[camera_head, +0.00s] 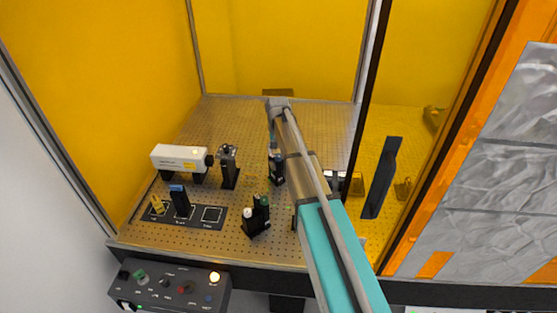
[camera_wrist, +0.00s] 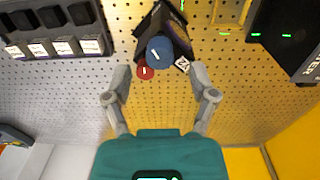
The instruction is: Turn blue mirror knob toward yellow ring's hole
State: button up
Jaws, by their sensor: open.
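The blue knob (camera_wrist: 159,52) is a round cap with a white mark on its face, on a black mirror mount (camera_wrist: 168,20) at the top middle of the wrist view. A smaller red knob (camera_wrist: 145,72) with a white mark sits beside it, lower left. My gripper (camera_wrist: 160,76) is open and empty; its fingertips are either side of and below the blue knob in the picture, apart from it. In the head view, a dark mount (camera_head: 277,168) stands below my arm's end, where the knobs cannot be made out. I cannot identify the yellow ring in either view.
The perforated breadboard (camera_head: 265,232) has bare room around the mounts. A white laser box (camera_head: 180,157), a black post mount (camera_head: 229,168), a small tray (camera_head: 212,214) and a front mount (camera_head: 255,219) stand left. A control box (camera_head: 172,290) is in front. Yellow panels enclose the bench.

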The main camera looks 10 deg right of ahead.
aim_at(279, 158)
jog(key=shift+f+b, duration=1.1)
jog(key=shift+f, duration=0.35)
grip_shut()
